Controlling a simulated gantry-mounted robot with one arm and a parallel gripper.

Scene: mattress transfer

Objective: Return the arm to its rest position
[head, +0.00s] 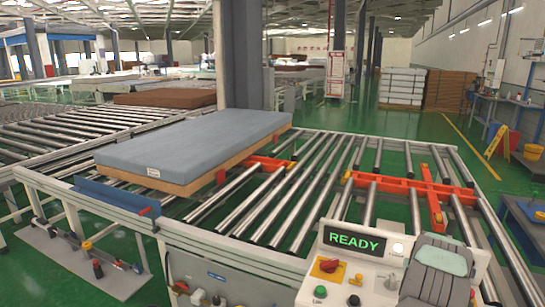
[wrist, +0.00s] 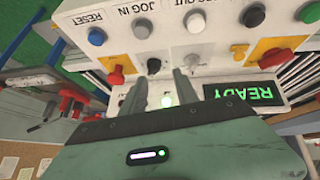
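My gripper (wrist: 160,82) shows in the wrist view as two grey fingers with a clear gap between them, open and empty. The fingers point at the control panel; I cannot tell whether they touch it. The white control panel (head: 365,292) stands at the lower right of the head view. Its green READY display (head: 354,242) is lit, and it appears upside down in the wrist view (wrist: 250,93). A black knob (wrist: 154,66) shows beyond the finger gap. A blue-grey mattress (head: 195,140) on a brown base lies at the left of the roller conveyor (head: 300,205).
Orange-red transfer bars (head: 405,186) sit among the bare rollers at right. A blue guide plate (head: 115,197) edges the conveyor's front left. A grey column (head: 242,55) stands behind the mattress. Green floor (head: 400,125) is clear behind the conveyor. Red knobs on yellow plates (wrist: 273,58) flank the panel buttons.

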